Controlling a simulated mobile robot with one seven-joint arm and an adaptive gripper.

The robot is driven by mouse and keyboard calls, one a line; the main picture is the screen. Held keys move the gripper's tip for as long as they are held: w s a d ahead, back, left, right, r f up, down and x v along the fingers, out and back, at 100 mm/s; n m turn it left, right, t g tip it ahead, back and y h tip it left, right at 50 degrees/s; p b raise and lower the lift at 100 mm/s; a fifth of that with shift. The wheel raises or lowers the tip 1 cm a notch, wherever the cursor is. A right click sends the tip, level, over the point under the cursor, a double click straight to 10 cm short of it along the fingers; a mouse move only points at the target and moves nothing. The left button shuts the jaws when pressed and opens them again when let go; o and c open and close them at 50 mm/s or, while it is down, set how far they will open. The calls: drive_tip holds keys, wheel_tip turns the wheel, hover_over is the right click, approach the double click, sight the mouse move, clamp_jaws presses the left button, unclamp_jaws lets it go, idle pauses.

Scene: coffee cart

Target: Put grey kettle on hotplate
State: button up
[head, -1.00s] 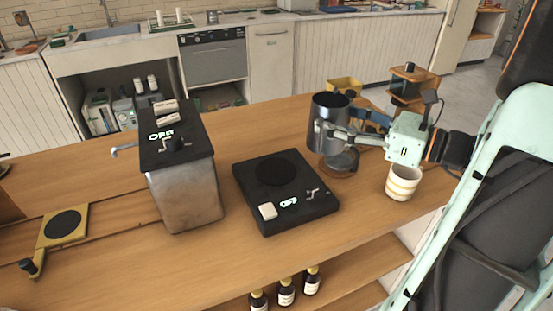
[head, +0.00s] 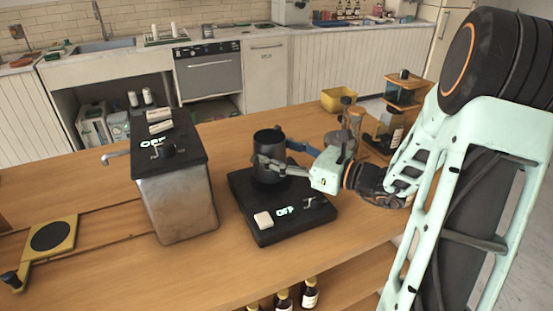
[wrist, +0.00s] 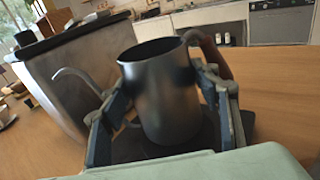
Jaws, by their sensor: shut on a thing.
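The grey kettle (head: 268,150) is a dark metal pot, upright, over the black hotplate (head: 241,190). In the wrist view the kettle (wrist: 160,98) stands between my two fingers, with its spout at the left. My gripper (head: 275,168) is shut on the kettle's body from the right side. The hotplate's burner is hidden under the kettle. I cannot tell whether the kettle's base touches the hotplate or is slightly above it. The hotplate shows an OFF label and a white block on its front edge.
A large metal boiler (head: 177,190) with a black top stands left of the hotplate. A yellow-framed stand (head: 72,232) lies at far left. A yellow bin (head: 338,99) and a wooden rack (head: 405,92) with bottles are at the back right. The counter front is clear.

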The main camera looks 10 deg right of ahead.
drive_tip(key=shift+f, duration=0.7)
drive_tip(key=shift+f, duration=0.1)
drive_tip(key=o, duration=1.6)
drive_tip(key=shift+d+r, duration=0.1)
drive_tip(key=shift+r, duration=0.1)
drive_tip(key=v, duration=1.2)
drive_tip(key=shift+f+p, duration=0.1)
drive_tip(key=shift+p, duration=0.2)
